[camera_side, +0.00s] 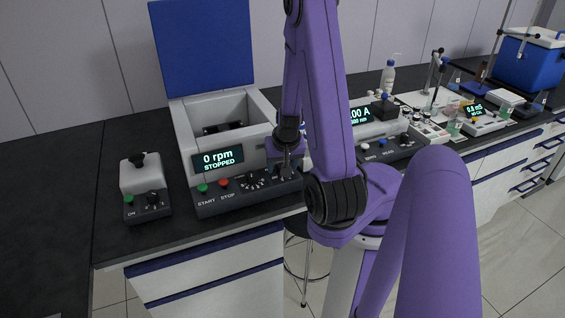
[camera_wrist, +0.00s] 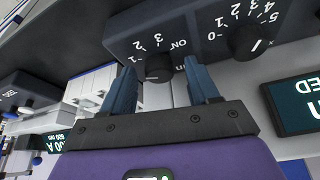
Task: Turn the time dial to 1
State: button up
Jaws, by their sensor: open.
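The centrifuge (camera_side: 180,130) stands open-lidded on the bench in the side view; its display (camera_side: 218,159) reads 0 rpm, STOPPED. Its front panel carries two dials. The dial marked ON, 1, 2, 3, which I take as the time dial (camera_wrist: 158,68), is a black knob in the wrist view, where the labels appear upside down. I cannot clearly read its setting. My gripper (camera_wrist: 160,72) is open, with one blue finger on each side of this knob. Contact cannot be told. In the side view my gripper (camera_side: 287,152) hides most of this dial.
The other dial (camera_wrist: 250,42), numbered 0 to 5, sits close by the right finger in the wrist view. Green START (camera_side: 202,187) and red STOP (camera_side: 224,183) buttons lie left on the panel. A small mixer (camera_side: 143,178) stands left; a photometer (camera_side: 375,130) stands right.

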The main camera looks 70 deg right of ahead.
jog(key=shift+r, duration=0.1)
jog(key=shift+v, duration=1.55)
notch_tip(320, 180, up, 7)
jog(key=shift+w+a+r+n+y, duration=0.6)
jog(key=shift+w+a+n+y, duration=0.9)
jog(key=shift+w+a+n, duration=4.15)
jog(key=s+a+n, duration=0.2)
jog(key=s+n, duration=0.2)
jog(key=s, duration=0.2)
jog(key=s+a+r+n+g, duration=0.1)
jog(key=s+a+n, duration=0.2)
jog(key=s, duration=0.4)
jog(key=s+a+r+n+g+y, duration=0.1)
jog(key=s+a+n, duration=0.1)
jog(key=s+n, duration=0.3)
jog(key=shift+s+a+r+n, duration=0.25)
jog(key=shift+s+n, duration=0.1)
jog(key=shift+s, duration=0.45)
